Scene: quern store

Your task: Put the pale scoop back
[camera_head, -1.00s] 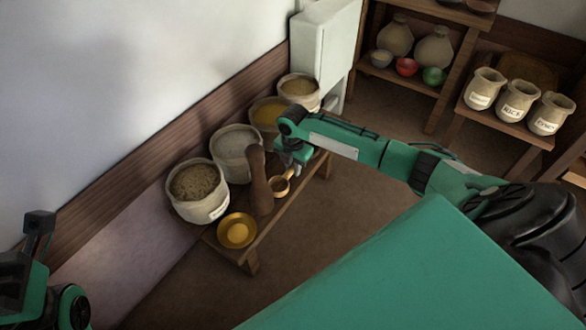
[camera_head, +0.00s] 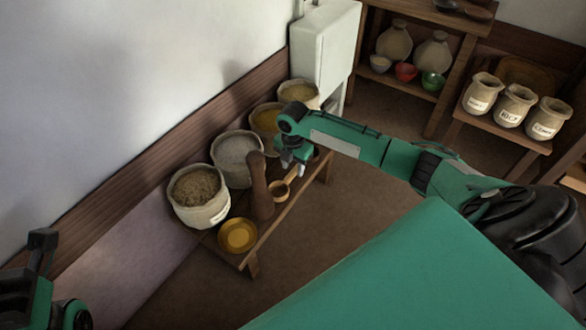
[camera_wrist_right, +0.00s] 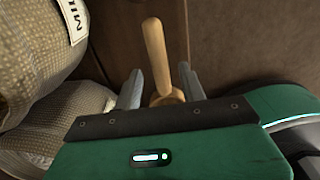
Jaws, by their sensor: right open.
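The pale wooden scoop (camera_head: 279,190) lies on the low bench (camera_head: 247,256), beside a tall dark brown post-like object. The scoop's bowl is mostly hidden behind the gripper body there. My left gripper (camera_head: 30,268) is at the left edge, away from the bench, with its fingers unclear.
Several sacks of grain or meal, such as the brown-filled one (camera_head: 201,208), line the bench's wall side. The dark post-like object (camera_head: 260,188) and a yellow dish (camera_head: 238,236) stand close by. A shelf and a stand with three labelled jars (camera_head: 514,107) are at the back right.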

